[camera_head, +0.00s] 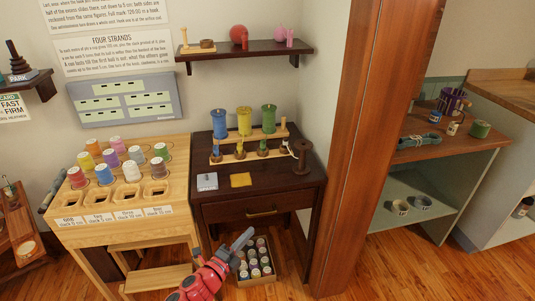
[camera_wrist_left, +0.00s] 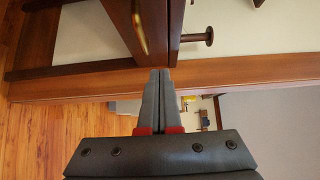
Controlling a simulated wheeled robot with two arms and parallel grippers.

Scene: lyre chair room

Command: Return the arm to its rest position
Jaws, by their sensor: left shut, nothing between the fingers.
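My left gripper (camera_head: 243,241) shows at the bottom centre of the head view, on a red arm. It is in front of the dark wooden table and above the box of spools on the floor. In the left wrist view the two grey fingers (camera_wrist_left: 160,100) lie together, shut and empty. The table's brass drawer handle (camera_wrist_left: 140,30) shows beyond the fingertips there. My right gripper is in neither view.
The dark table (camera_head: 290,185) carries blue, yellow and green spools on a rack. A light wooden stand (camera_head: 130,220) with several spools is to the left. A box of spools (camera_head: 257,282) sits on the floor. A wooden post (camera_head: 360,140) stands right. Floor at right is clear.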

